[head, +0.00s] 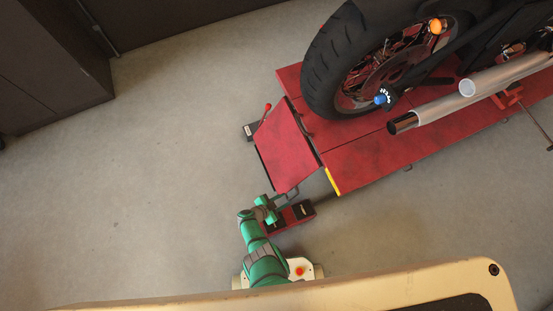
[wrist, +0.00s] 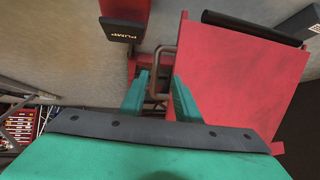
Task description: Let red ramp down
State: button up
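The red ramp (head: 287,152) is a flat red plate at the end of the red motorcycle lift (head: 360,155) in the head view. Its exact tilt is hard to judge from above. In the wrist view the ramp's red face (wrist: 240,75) fills the right side. A bent metal bar handle (wrist: 157,60) stands beside the ramp's edge. My gripper (head: 270,203) is at the ramp's near corner in the head view. In the wrist view my gripper (wrist: 160,88) has its green fingers apart, with the handle between or just beyond the tips; contact is unclear.
A black pedal marked PUMP (wrist: 115,30) sits on a red base close to my fingers. A motorcycle wheel (head: 345,65) rests on the lift. The floor left of the ramp is clear up to a dark cabinet (head: 55,65).

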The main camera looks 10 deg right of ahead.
jog(key=v, duration=1)
jog(key=shift+r, duration=0.15)
dwell(0.4)
jog(key=s+a+f+n+y, duration=0.1)
jog(key=s+a+n+y, duration=0.25)
jog(key=s, duration=0.45)
jog(key=s+a+r+n+t+y, duration=0.1)
jog(key=s+a+r+n+y, duration=0.15)
jog(key=s+r+y, duration=0.4)
jog(key=d+r+n+t, duration=0.2)
jog(key=r+t, duration=0.1)
jog(key=r, duration=1.1)
jog(key=w+d+r+n+t+h, duration=0.1)
jog(key=d+r+n+t, duration=0.1)
jog(key=r, duration=1.3)
jog(key=w+d+r+n+t, duration=0.1)
jog(key=d+r+n+t, duration=0.1)
jog(key=r, duration=1.3)
jog(key=shift+n+t+h, duration=0.3)
jog(key=shift+n+t, duration=0.5)
jog(key=shift+t, duration=0.4)
